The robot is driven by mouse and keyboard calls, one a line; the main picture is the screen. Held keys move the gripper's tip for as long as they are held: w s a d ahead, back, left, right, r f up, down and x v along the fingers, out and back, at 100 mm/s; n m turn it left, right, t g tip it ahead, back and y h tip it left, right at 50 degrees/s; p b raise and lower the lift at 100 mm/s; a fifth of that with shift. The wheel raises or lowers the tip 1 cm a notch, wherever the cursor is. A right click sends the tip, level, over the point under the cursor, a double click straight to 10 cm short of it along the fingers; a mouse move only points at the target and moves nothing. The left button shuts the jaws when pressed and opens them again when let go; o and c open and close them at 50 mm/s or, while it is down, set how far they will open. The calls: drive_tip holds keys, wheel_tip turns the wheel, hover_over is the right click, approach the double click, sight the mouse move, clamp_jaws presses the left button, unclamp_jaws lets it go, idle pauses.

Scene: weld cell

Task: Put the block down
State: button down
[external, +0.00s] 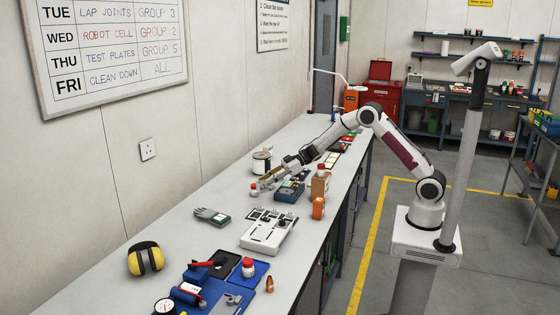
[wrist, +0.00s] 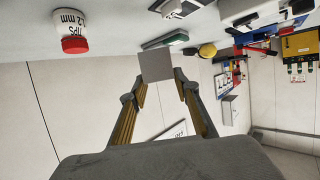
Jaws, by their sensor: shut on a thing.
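A plain grey block (wrist: 155,65) shows between the fingertips of my gripper (wrist: 156,84) in the wrist view, and the gripper is shut on it. In the external view my gripper (external: 267,181) reaches low over the workbench (external: 190,245), close to a small white jar with a red lid (external: 254,189). I cannot make out the block clearly there, nor tell whether it touches the bench.
A dark glove (external: 212,216), a white device (external: 268,232) and yellow ear defenders (external: 145,259) lie nearer along the bench. A spool (external: 261,162) stands behind my gripper; a blue-grey box (external: 288,193) and an orange bottle (external: 318,208) are to its right. Bare bench lies around the glove.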

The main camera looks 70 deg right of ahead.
drive_tip(key=w+d+r+m+t+h, duration=0.1)
drive_tip(key=d+m+h, duration=0.3)
drive_tip(key=d, duration=1.6)
drive_tip(key=w+d+m+t+h, duration=0.3)
drive_tip(key=d+m+h, duration=0.2)
drive_tip(key=d, duration=1.6)
drive_tip(key=shift+d+r+h, duration=0.2)
drive_tip(key=shift+r+h, duration=0.2)
drive_tip(key=shift+f, duration=3.15)
drive_tip(key=shift+f, duration=1.85)
drive_tip(key=shift+f, duration=0.15)
